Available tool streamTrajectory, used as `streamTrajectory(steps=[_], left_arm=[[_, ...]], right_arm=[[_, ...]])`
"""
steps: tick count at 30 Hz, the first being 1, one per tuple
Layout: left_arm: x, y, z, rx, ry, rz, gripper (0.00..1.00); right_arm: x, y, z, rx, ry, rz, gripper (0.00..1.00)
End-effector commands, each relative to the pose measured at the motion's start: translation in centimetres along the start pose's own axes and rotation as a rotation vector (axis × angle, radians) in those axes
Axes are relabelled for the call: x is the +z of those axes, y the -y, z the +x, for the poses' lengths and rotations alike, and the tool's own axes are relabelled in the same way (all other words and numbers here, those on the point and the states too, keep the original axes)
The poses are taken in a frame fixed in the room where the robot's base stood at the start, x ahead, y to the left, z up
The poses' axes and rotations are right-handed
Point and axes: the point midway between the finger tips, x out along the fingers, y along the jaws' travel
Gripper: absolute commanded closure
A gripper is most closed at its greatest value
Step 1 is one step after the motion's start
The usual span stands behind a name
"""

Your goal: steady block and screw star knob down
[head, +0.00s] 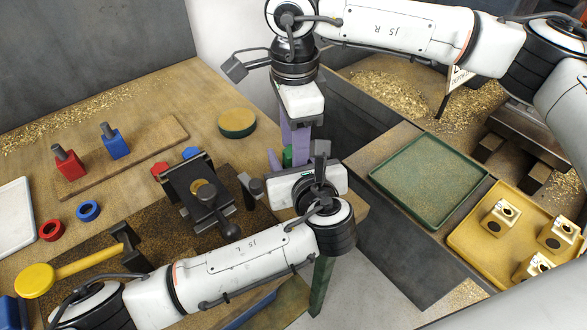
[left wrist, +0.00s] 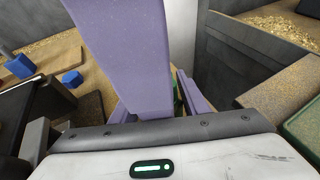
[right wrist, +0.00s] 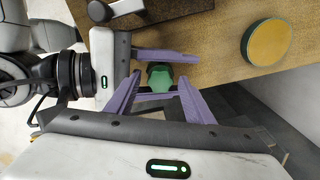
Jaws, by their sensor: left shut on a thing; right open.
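A small green piece (head: 288,155) shows between my grippers at the table's right edge. It also shows in the right wrist view (right wrist: 159,80), with a darker top and lighter lower part; I cannot tell knob from block. My left gripper (right wrist: 168,76) reaches in from the left there, its purple fingers closed on the green piece. My right gripper (right wrist: 160,100) is open, its purple fingers spread either side of the piece, apparently apart from it. In the head view the right gripper (head: 294,145) points down from above. The left wrist view shows mostly a right purple finger.
A black clamp (head: 190,185) with a brass part and lever stands left of my left gripper. Red (head: 69,163) and blue (head: 115,143) blocks, rings and a yellow-headed tool (head: 35,280) lie further left. A green tray (head: 430,180) and yellow tray (head: 470,245) stand right.

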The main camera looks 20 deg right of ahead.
Motion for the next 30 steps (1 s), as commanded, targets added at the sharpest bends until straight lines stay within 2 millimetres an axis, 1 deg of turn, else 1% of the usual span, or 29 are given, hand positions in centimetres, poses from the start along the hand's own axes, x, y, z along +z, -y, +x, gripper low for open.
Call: streamTrajectory(steps=[1, 2, 6, 9, 11, 15, 19, 20, 21, 23, 24, 30], left_arm=[[0.01, -0.15, 0.09, 0.004, 0.001, 0.002, 1.0], [0.01, -0.15, 0.09, 0.004, 0.001, 0.002, 1.0], [0.01, -0.15, 0.09, 0.004, 0.001, 0.002, 1.0], [0.01, -0.15, 0.09, 0.004, 0.001, 0.002, 1.0], [0.01, -0.15, 0.09, 0.004, 0.001, 0.002, 1.0], [0.01, -0.15, 0.1, 0.004, 0.001, 0.002, 1.0], [0.01, -0.15, 0.1, 0.004, 0.001, 0.001, 1.0], [0.01, -0.16, 0.1, 0.004, 0.001, 0.001, 1.0], [0.01, -0.16, 0.1, 0.004, 0.001, 0.001, 1.0], [0.01, -0.16, 0.1, 0.004, 0.001, 0.001, 1.0], [0.01, -0.16, 0.1, 0.004, 0.001, 0.001, 1.0], [0.01, -0.16, 0.11, 0.004, 0.001, 0.001, 1.0]], right_arm=[[-0.01, 0.0, 0.0, 0.0, 0.0, 0.0, 0.52], [-0.01, 0.0, 0.0, 0.0, 0.0, 0.0, 0.55], [0.0, 0.0, -0.02, 0.0, 0.0, 0.0, 0.79], [0.0, -0.02, -0.02, 0.001, 0.0, 0.0, 0.94], [0.01, -0.03, -0.02, 0.001, 0.0, 0.011, 0.94], [0.02, -0.05, 0.03, 0.002, 0.0, 0.151, 0.94], [0.02, -0.05, 0.01, 0.002, 0.0, 0.139, 0.94], [0.02, -0.06, 0.01, 0.002, 0.0, 0.138, 0.66], [0.03, -0.06, 0.0, 0.002, 0.0, 0.138, 0.59], [0.02, -0.05, 0.0, 0.002, 0.0, 0.138, 0.49], [0.02, -0.05, 0.0, 0.002, 0.0, 0.138, 0.46], [0.04, -0.1, -0.04, 0.003, 0.0, 0.137, 0.46]])
